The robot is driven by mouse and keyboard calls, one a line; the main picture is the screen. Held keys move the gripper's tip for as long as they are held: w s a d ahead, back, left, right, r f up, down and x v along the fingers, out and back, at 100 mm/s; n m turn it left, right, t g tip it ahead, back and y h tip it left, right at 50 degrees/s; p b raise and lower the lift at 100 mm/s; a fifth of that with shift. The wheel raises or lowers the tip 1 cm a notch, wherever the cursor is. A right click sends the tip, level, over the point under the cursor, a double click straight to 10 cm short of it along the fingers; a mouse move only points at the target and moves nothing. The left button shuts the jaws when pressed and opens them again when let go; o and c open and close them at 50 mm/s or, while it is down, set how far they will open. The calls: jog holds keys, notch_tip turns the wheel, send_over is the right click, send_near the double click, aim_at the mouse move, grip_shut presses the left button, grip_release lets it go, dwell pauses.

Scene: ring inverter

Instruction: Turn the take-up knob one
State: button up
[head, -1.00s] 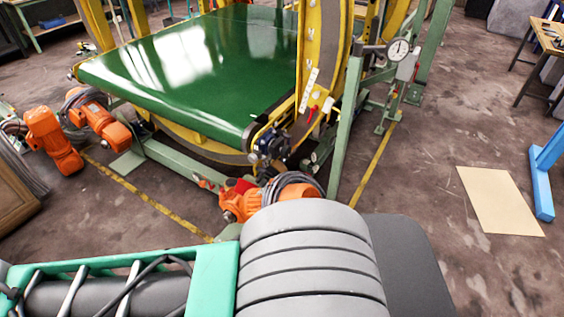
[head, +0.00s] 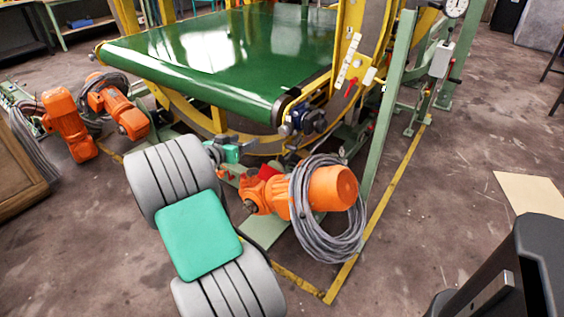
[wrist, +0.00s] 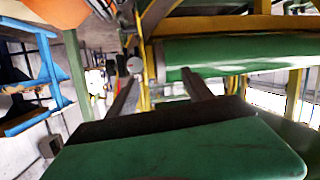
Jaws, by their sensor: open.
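The take-up knob appears to be the dark blue-black knob (head: 310,120) at the near right corner of the green conveyor belt (head: 215,60). The belt (wrist: 235,52) crosses the right of that view. I cannot pick out the knob there.
A green post (head: 388,105) and the yellow ring frame (head: 345,65) rise right of the knob.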

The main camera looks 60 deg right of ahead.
aim_at(282, 132)
jog(key=s+d+f+g+h, duration=0.1)
jog(key=s+d, duration=0.1)
jog(key=d, duration=0.2)
jog(key=s+d+f+m+h+b, duration=0.1)
jog(key=s+d, duration=0.1)
jog(key=d, duration=0.3)
jog(key=s+d+f+g+h+b, duration=0.1)
jog(key=s+d, duration=0.1)
jog(key=d, duration=0.2)
jog(key=shift+s+d+f+g, duration=0.15)
jog(key=shift+s+d+g, duration=0.15)
jog(key=shift+s, duration=0.1)
jog(key=shift+c, duration=0.3)
grip_shut()
